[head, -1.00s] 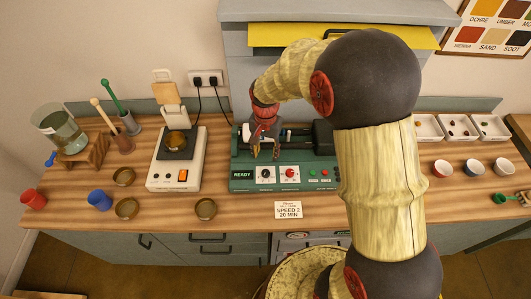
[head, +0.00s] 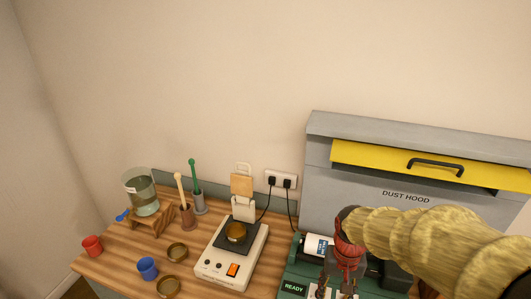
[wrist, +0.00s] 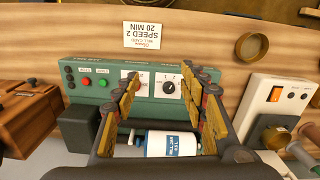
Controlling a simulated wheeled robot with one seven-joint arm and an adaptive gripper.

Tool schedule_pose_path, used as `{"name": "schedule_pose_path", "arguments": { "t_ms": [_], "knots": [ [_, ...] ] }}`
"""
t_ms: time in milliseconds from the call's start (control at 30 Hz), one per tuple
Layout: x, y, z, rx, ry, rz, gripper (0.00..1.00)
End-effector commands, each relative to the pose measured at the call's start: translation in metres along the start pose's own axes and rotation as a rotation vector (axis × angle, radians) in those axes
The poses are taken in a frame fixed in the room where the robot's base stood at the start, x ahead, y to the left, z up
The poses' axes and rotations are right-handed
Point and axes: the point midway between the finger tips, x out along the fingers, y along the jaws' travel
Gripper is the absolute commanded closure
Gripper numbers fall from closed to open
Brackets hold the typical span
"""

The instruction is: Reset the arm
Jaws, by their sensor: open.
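My gripper (head: 342,288) is at the bottom right of the head view, in front of the green machine (head: 296,268) whose display reads READY. In the wrist view my gripper (wrist: 165,88) is open, its two fingers apart over the green machine (wrist: 150,77). A white jar with a blue label (wrist: 170,143) lies on its side in the machine, seen between the fingers and apart from the fingertips. It also shows in the head view (head: 318,245). Nothing is visible between the fingertips except the machine's panel with its knobs behind.
A scale (head: 232,262) with a brass dish stands left of the machine. Red (head: 93,246) and blue (head: 147,268) cups, loose brass dishes and a water beaker (head: 141,190) are further left. The grey dust hood (head: 400,200) rises behind. A speed card (wrist: 142,35) lies before the machine.

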Motion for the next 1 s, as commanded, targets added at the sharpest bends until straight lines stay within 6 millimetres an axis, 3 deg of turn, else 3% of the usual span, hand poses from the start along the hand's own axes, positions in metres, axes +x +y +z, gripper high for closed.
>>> {"name": "schedule_pose_path", "arguments": {
  "t_ms": [200,500,700,1000],
  "knots": [
    [-0.030,0.010,0.051,-0.137,0.133,-0.017,0.57],
    [-0.052,0.021,0.108,-0.193,0.376,-0.036,0.57],
    [-0.068,0.023,0.117,-0.189,0.504,-0.048,0.57],
    [-0.069,0.023,0.118,-0.188,0.512,-0.049,0.57]
  ]
}}
